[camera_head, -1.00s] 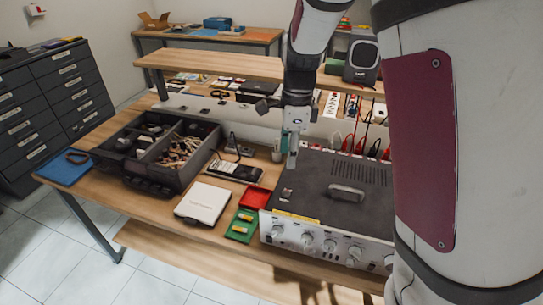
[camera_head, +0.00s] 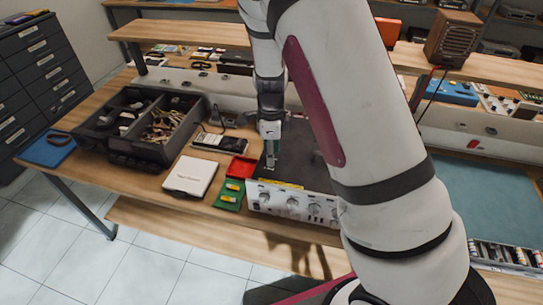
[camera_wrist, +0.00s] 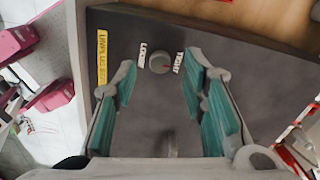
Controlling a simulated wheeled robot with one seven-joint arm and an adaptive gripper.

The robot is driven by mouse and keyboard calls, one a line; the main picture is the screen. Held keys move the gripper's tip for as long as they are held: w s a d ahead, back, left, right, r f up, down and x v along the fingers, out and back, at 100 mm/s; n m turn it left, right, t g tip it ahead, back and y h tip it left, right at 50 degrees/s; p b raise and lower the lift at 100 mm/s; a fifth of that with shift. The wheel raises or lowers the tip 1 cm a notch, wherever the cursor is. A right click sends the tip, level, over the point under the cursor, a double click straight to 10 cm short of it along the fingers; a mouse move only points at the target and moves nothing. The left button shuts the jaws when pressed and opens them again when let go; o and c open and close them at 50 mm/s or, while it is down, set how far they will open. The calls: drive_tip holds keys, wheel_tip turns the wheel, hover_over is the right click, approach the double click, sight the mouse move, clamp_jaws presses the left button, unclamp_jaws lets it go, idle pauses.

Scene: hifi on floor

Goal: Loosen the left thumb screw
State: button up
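The hifi unit (camera_head: 292,203) has a black top and a silver front with knobs; my arm hides its right part. My gripper (camera_wrist: 160,72) is open, with teal pads left and right of the screw in the picture and gaps on both sides. The gripper (camera_head: 271,157) points down over the top's left part in the head view. Its exact height above the screw is unclear.
A red tray (camera_head: 241,167) and a green tray (camera_head: 229,194) with yellow pieces stand left of the hifi. A white box (camera_head: 190,177), a meter (camera_head: 220,143) and a dark organiser (camera_head: 126,142) lie farther left. A teal mat (camera_head: 480,195) lies at right.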

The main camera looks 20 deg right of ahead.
drive_tip(key=shift+f, duration=1.05)
clamp_jaws()
